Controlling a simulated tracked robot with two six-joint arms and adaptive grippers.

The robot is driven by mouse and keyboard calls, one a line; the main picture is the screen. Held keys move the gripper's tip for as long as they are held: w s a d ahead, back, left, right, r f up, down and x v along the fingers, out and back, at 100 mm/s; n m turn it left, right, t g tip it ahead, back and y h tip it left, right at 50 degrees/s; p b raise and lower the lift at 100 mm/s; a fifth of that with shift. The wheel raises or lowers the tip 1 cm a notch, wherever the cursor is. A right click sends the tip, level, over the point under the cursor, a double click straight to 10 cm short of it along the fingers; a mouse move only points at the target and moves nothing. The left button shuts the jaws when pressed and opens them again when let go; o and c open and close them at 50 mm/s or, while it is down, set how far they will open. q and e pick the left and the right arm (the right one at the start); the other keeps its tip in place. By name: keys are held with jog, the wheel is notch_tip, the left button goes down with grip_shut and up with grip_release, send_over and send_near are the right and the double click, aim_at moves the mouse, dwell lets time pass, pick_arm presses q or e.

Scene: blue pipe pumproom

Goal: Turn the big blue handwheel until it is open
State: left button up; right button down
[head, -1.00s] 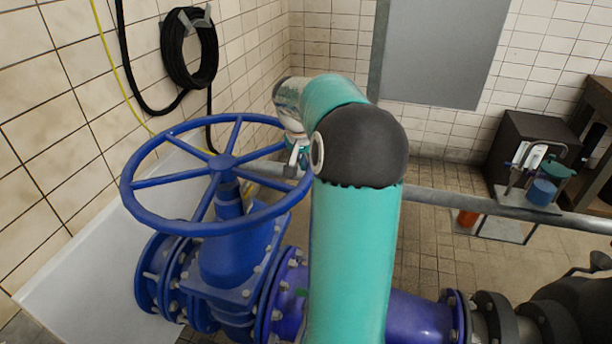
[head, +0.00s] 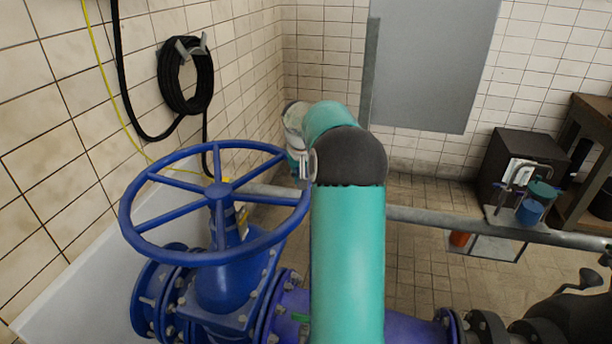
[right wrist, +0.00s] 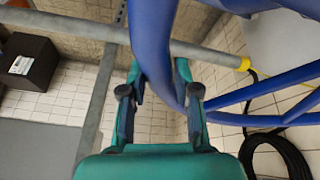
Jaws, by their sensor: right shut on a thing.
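The big blue handwheel (head: 219,190) sits on top of a blue valve (head: 225,280) at the left of the head view. Its rim (right wrist: 152,50) crosses the right wrist view from the top. My right gripper (right wrist: 160,90) is shut on the rim, one finger on each side of it. In the head view my teal right arm reaches to the wheel's right side and hides most of that gripper. A spoke meets the rim close to the fingers in the wrist view. My left gripper is in neither view.
A grey horizontal rail (head: 430,217) runs behind the wheel. A black hose coil (head: 186,77) hangs on the tiled wall at left. A dark box (head: 520,150) and a small shelf with tools stand at the right. A blue pipe (head: 405,312) runs right from the valve.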

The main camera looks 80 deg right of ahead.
jog(key=c, duration=1.2)
grip_release()
jog(key=shift+w+d+r, duration=0.15)
jog(key=shift+d+r, duration=0.1)
jog(key=shift+d, duration=0.05)
jog(key=o, duration=0.4)
jog(key=shift+w+d+f, duration=0.1)
jog(key=shift+d+f, duration=0.05)
jog(key=shift+f, duration=0.1)
jog(key=shift+c, duration=0.2)
jog(key=shift+r, duration=0.2)
jog(key=v, duration=1.2)
jog(key=shift+a+f, duration=0.15)
jog(key=shift+a, duration=0.1)
